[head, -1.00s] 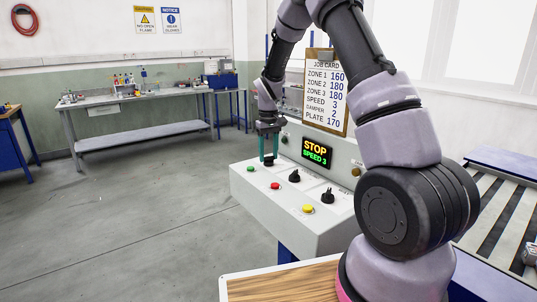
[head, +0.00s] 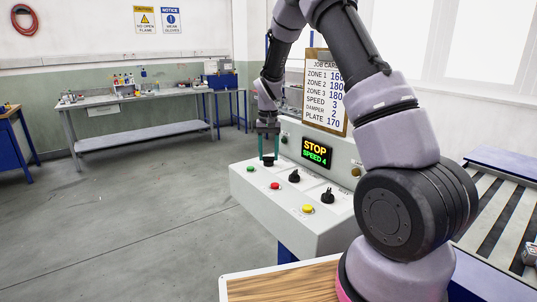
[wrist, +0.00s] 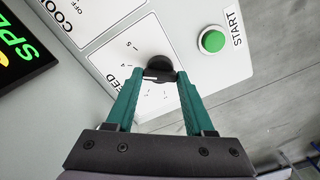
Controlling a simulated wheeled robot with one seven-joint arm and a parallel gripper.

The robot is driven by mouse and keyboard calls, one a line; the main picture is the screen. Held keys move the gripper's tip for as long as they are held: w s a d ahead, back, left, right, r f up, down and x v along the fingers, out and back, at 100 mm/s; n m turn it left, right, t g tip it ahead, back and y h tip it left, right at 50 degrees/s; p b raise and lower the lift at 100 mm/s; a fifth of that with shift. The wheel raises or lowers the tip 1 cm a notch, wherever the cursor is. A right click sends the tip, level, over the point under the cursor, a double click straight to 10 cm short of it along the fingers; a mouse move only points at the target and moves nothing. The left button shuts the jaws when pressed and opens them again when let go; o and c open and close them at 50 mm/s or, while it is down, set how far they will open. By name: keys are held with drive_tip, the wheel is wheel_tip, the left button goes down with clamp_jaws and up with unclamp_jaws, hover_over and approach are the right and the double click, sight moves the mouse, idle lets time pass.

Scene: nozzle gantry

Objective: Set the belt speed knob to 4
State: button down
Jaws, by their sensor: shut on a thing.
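The black belt speed knob (wrist: 158,66) sits on a white dial plate (wrist: 125,62) with numbers around it, partly lettered "…EED" in the wrist view. My gripper (wrist: 159,78) has its two teal fingers closed on either side of the knob. The display (head: 316,152) reads "STOP" and "SPEED 4".
A green START button (wrist: 212,41) is beside the knob. Another black knob (head: 294,176), a red button (head: 275,185), a yellow button (head: 307,208) and a further black knob (head: 327,195) are on the panel. A job card (head: 324,90) behind lists speed 3.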

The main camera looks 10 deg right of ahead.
drive_tip(key=shift+w+r, duration=0.1)
drive_tip(key=shift+c, duration=1.4)
unclamp_jaws()
wheel_tip(320, 180, up, 11)
